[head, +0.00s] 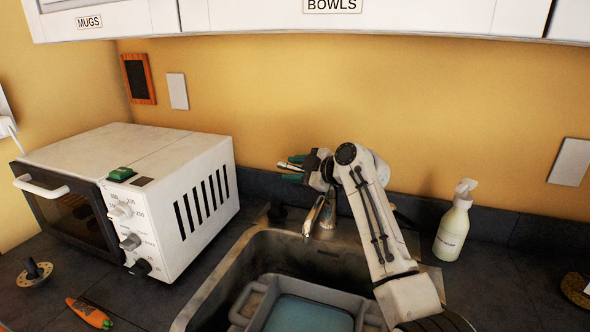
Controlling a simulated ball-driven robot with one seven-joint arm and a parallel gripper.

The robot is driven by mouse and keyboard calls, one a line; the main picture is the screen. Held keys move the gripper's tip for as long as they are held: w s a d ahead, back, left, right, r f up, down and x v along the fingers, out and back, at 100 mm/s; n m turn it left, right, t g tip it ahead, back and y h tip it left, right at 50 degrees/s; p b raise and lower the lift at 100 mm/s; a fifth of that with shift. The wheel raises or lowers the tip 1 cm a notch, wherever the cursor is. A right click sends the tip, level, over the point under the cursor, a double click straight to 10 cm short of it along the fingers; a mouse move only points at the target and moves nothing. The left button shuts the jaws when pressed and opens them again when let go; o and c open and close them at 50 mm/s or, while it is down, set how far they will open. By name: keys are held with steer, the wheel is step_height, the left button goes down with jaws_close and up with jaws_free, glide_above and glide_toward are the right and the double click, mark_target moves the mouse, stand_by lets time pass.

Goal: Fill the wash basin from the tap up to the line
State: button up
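The grey wash basin (325,289) sits inside the metal sink (222,277), its near part cut off by the bottom edge. A flat light-blue surface that looks like water shows inside it; I cannot make out a fill line. The metal tap (313,216) stands at the back of the sink, its spout over the sink's rear. No stream is visible. My gripper (287,168) is above and slightly left of the tap, pointing left. Its green-tipped fingers look apart, with no held object clear between them. My arm hides part of the tap and the sink's right side.
A white toaster oven (204,203) with a green item (121,174) on top stands left of the sink. A carrot (90,313) and a small knobbed object (35,273) lie in front. A pump bottle (453,226) stands on the right. Labelled cupboards (405,17) hang above.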

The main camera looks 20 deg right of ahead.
jaws_close()
stand_by(0.4)
steer(key=shift+d+b, duration=0.1)
steer(key=shift+b, duration=0.95)
steer(key=shift+t+y+b, duration=0.3)
steer(key=shift+b, duration=0.1)
steer(key=shift+s+r+b, duration=0.1)
steer(key=shift+r+b, duration=0.25)
steer(key=shift+r, duration=0.1)
steer(key=shift+o, duration=0.2)
jaws_free()
